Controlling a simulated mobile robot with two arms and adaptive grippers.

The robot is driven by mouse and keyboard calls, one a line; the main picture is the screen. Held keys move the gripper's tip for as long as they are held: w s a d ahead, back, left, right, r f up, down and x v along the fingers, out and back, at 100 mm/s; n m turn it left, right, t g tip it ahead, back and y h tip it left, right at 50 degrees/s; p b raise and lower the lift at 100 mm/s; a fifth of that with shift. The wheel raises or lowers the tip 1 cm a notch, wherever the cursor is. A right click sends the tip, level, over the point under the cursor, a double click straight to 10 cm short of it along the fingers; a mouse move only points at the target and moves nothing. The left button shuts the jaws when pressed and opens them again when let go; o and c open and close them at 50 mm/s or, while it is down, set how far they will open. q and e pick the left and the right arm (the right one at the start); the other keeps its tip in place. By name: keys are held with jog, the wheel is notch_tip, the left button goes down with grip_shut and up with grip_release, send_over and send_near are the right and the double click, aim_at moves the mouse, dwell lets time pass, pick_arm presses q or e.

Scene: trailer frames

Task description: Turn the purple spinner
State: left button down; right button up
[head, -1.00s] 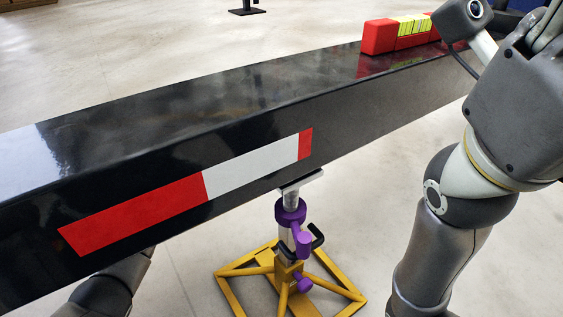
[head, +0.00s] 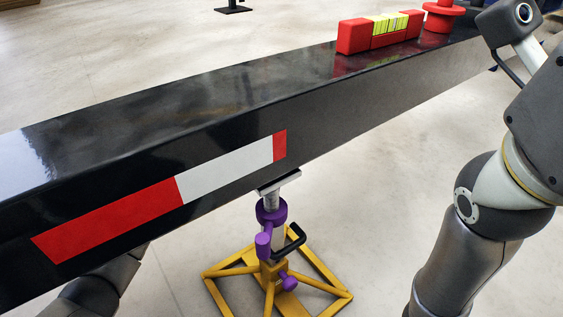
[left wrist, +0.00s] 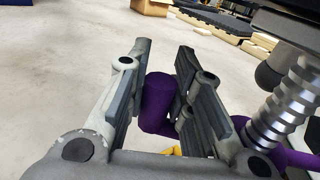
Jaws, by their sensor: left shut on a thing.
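The purple spinner (head: 271,211) is a collar with a stubby arm on the metal screw of a yellow jack stand (head: 222,295) under the black beam. Its arm (head: 263,246) hangs at the front left of the collar. In the left wrist view, my left gripper (left wrist: 160,85) has one finger on each side of the purple spinner's rounded end (left wrist: 157,104) and is shut on it. The threaded metal screw (left wrist: 285,105) is just right of the fingers. My right gripper's fingers are out of view.
The long black beam (head: 210,110) crosses the head view above the stand. A red level (head: 353,36) and a red round piece (head: 443,14) sit on it. A black bent handle (head: 291,243) and a lower purple knob (head: 288,283) are on the stand.

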pick_arm(q)
jog(key=c, duration=1.3)
grip_release()
jog(key=shift+s, duration=0.1)
jog(key=shift+o, duration=0.2)
jog(key=shift+a, duration=0.1)
jog(key=s+a, duration=0.1)
jog(key=a, duration=1)
jog(key=shift+s+a, duration=0.25)
jog(key=shift+a, duration=0.15)
